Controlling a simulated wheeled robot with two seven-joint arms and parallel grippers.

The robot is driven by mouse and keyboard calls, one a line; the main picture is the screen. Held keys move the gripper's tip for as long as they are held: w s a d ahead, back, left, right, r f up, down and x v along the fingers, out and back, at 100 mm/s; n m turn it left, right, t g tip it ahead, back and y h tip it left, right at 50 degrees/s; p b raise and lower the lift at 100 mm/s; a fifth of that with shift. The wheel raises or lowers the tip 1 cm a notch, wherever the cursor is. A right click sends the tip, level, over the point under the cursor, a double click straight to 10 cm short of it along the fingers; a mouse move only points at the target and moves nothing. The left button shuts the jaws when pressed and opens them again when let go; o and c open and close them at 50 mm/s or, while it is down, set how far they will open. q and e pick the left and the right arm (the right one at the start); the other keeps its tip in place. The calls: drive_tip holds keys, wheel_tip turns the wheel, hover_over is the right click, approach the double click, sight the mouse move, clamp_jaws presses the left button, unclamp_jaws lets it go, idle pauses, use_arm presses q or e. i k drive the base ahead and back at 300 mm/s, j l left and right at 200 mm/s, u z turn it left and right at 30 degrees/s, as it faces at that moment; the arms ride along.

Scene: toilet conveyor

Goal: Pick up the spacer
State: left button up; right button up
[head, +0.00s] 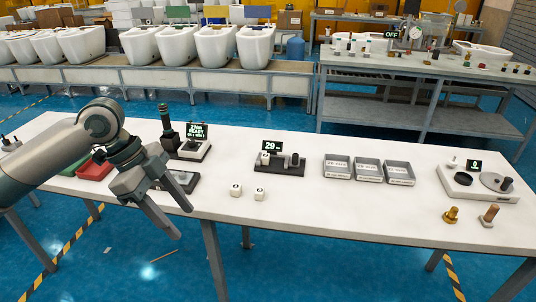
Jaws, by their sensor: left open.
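My right gripper is not in view.
A black fixture (280,170) with a "29" display stands behind the blocks. Green and red trays are partly behind my left arm.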

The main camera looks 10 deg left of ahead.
sight(266, 159)
drive_tip(key=i, duration=1.65)
